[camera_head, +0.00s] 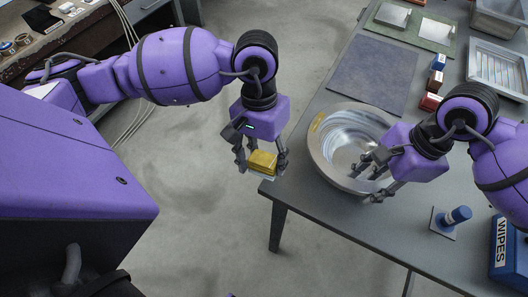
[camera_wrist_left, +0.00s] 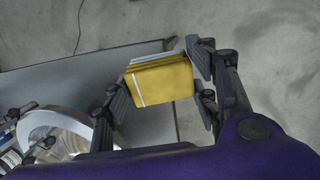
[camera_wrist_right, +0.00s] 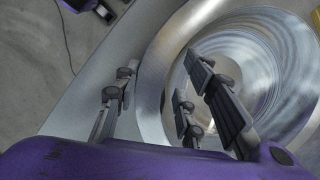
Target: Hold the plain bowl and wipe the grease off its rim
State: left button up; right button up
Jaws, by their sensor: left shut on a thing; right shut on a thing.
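The plain metal bowl (camera_head: 338,113) stands upright near the table's front edge. My left gripper (camera_head: 261,158) is shut on a yellow folded cloth or sponge (camera_head: 262,163), which also shows between the fingers in the left wrist view (camera_wrist_left: 160,82). It is left of the bowl, apart from it, around the table's left corner.
A blue-capped holder (camera_head: 455,216) and a blue WIPES box (camera_head: 508,255) stand at the right. A dark mat (camera_head: 372,72) lies behind the bowl. Small boxes (camera_head: 433,82), a grey rack (camera_head: 497,68) and a green board (camera_head: 412,24) are farther back. Open floor lies left of the table.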

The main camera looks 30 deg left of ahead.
jog(key=shift+d+f, duration=0.1)
pick_arm(q)
jog(key=w+a+r+n+t, duration=0.1)
jog(key=w+r+n, duration=0.25)
jog(key=w, duration=0.55)
jog(key=w+r+n+t, duration=0.15)
jog(key=w+n, duration=0.25)
jog(key=w, duration=0.4)
jog(key=w+d+r+n+y, duration=0.1)
jog(key=d+r+n, duration=0.35)
jog(key=r, duration=0.25)
jog(key=d+r+n+y, duration=0.1)
jog(key=d+r+n, duration=0.2)
jog(key=r+n, duration=0.3)
jog(key=shift+g, duration=0.35)
jog(key=shift+w+f, duration=0.1)
jog(key=shift+f, duration=2.35)
jog(key=shift+f, duration=0.1)
